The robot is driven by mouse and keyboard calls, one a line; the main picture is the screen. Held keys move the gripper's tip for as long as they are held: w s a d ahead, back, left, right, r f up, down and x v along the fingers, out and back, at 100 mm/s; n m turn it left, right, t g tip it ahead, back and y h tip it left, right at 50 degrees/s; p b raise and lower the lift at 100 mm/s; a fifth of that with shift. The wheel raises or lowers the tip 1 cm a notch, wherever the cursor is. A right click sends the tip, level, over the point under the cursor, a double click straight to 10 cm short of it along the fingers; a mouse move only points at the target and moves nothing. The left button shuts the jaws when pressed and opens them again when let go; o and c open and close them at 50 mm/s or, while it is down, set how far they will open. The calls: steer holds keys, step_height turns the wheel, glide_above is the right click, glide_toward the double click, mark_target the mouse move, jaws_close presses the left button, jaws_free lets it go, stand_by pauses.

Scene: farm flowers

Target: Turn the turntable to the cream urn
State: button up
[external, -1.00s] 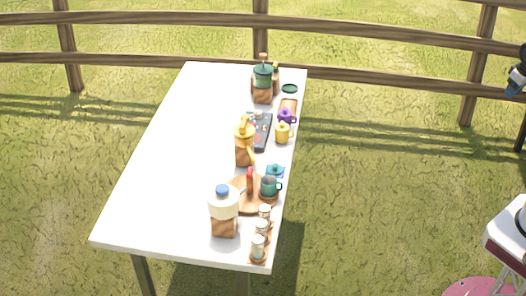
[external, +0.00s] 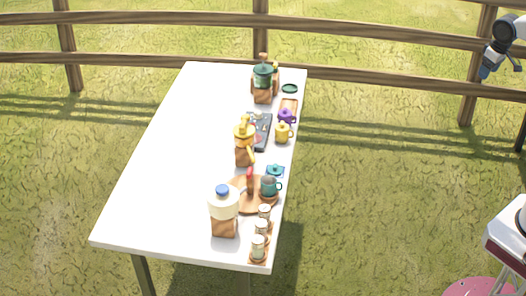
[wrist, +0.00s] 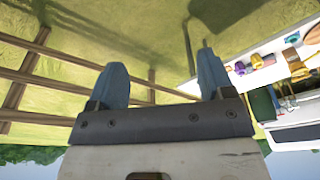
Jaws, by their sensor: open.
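The cream urn (external: 224,203) has a blue lid and a wooden base, and stands near the table's front end. A round wooden board (external: 240,192), which looks like the turntable, lies just behind it, partly hidden by the urn. A slim red-topped item (external: 250,180) stands on the board. A yellow urn (external: 244,147) and a green urn (external: 263,84) stand farther back. My gripper (external: 487,72) is at the upper right, far from the table. In the wrist view its blue fingers (wrist: 162,82) are apart with nothing between them.
A teal mug (external: 268,187), small jars (external: 261,229), a yellow pot (external: 282,132), a purple pot (external: 286,117) and a dark tray (external: 263,131) crowd the right edge. The left side of the white table (external: 165,170) is clear. A wooden fence (external: 380,65) runs behind.

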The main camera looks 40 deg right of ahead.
steer(key=w+a+r+n+g, duration=0.1)
steer(key=w+a+n, duration=0.3)
steer(key=w+a, duration=2.7)
steer(key=w+a+f+n, duration=0.1)
steer(key=a+f, duration=0.6)
steer(key=a, duration=0.8)
steer(key=w+a+f+n+g, duration=0.1)
steer(key=a+f, duration=0.6)
steer(key=a, duration=0.9)
steer(key=w+a+f+n, duration=0.1)
steer(key=a+f, duration=0.6)
steer(key=a, duration=0.8)
steer(key=shift+a+f+n, duration=0.25)
steer(key=shift+a+n, duration=0.15)
steer(key=shift+n, duration=0.1)
steer(key=shift+s+a+f, duration=0.15)
steer(key=shift+a+f, duration=0.05)
steer(key=shift+a, duration=0.2)
steer(key=shift+f, duration=0.15)
